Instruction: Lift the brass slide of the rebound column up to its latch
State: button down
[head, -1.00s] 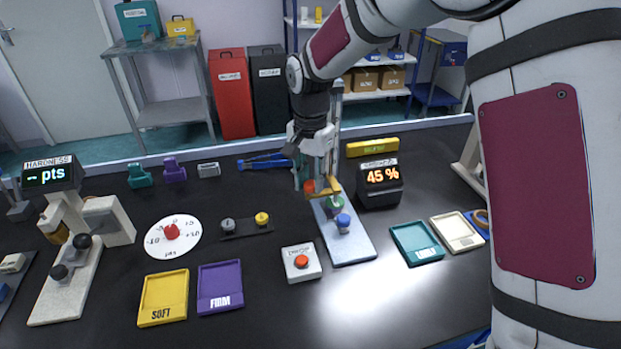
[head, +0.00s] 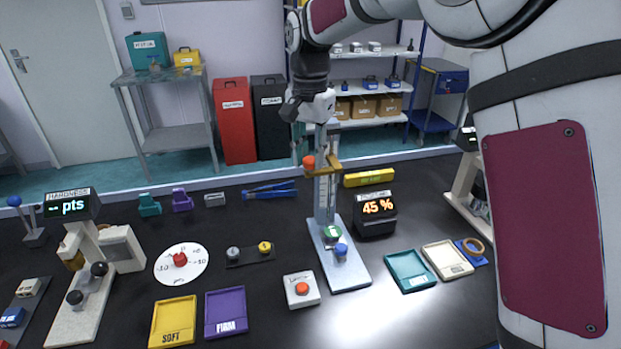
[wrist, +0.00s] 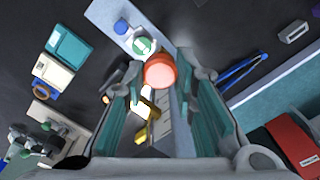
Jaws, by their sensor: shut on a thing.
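The rebound column (head: 323,200) stands upright on a pale blue base plate (head: 348,276). Its brass slide (head: 323,170) is high on the column, with an orange-red knob (head: 309,163) on its left. My gripper (head: 309,150) is at the knob and shut on it. In the wrist view the knob (wrist: 160,71) lies between the teal finger pads, and part of the brass slide (wrist: 146,122) shows beside it. The latch cannot be made out, as my wrist covers the column top. A green piece (head: 331,233) and a blue knob (head: 341,250) are on the base.
A display reading 45 % (head: 376,215) stands close to the right of the column. A yellow case (head: 369,177) lies behind it. A box with a red button (head: 302,289) is in front at left. Blue tongs (head: 269,190) lie behind at left. Trays (head: 411,271) lie at right.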

jog(key=shift+r+p, duration=0.4)
jog(key=shift+r, duration=2)
jog(key=shift+w+r, duration=0.1)
jog(key=c, duration=1.3)
grip_release()
notch_tip(320, 180, up, 12)
